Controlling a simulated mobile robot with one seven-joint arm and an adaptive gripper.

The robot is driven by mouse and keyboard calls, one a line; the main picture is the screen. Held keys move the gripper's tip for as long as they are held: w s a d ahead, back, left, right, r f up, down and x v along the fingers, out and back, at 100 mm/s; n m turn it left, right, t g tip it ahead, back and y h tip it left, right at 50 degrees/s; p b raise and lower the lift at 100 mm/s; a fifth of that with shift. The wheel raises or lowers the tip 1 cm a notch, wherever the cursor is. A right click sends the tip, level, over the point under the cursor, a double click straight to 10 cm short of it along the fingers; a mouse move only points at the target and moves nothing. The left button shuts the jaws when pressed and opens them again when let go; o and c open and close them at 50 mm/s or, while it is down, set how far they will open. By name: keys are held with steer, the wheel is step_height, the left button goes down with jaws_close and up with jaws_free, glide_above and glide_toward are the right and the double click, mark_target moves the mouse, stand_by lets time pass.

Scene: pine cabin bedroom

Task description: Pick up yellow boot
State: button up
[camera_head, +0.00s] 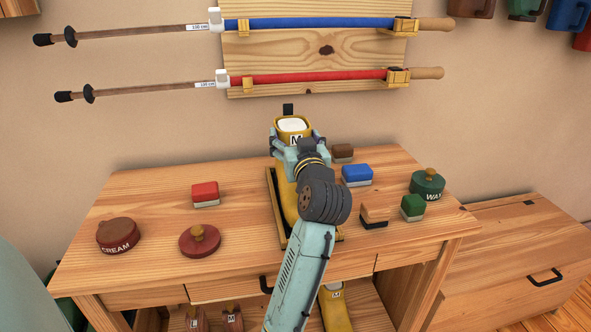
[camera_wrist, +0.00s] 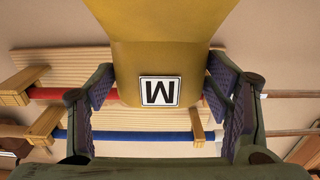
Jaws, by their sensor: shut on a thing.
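The yellow boot (camera_head: 285,195) with a white lining and an M label is at the middle of the table, its toe towards me. My gripper (camera_head: 297,146) is shut on the boot's upper shaft. In the wrist view, the yellow shaft (camera_wrist: 160,55) with its M label is between the two finger pads of my gripper (camera_wrist: 160,95). My arm hides part of the boot, and I cannot tell whether its sole touches the dark-edged board (camera_head: 273,207) below.
Around the boot on the wooden table (camera_head: 140,200) are a cream tin (camera_head: 119,236), a red-lidded tin (camera_head: 200,241), a wax tin (camera_head: 427,185) and several brushes, including a red one (camera_head: 205,193) and a blue one (camera_head: 357,174). Another yellow boot (camera_head: 334,308) is below.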

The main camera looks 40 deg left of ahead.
steer(key=c, duration=0.6)
steer(key=shift+r, duration=0.1)
steer(key=shift+c, duration=0.6)
steer(key=shift+r, duration=0.1)
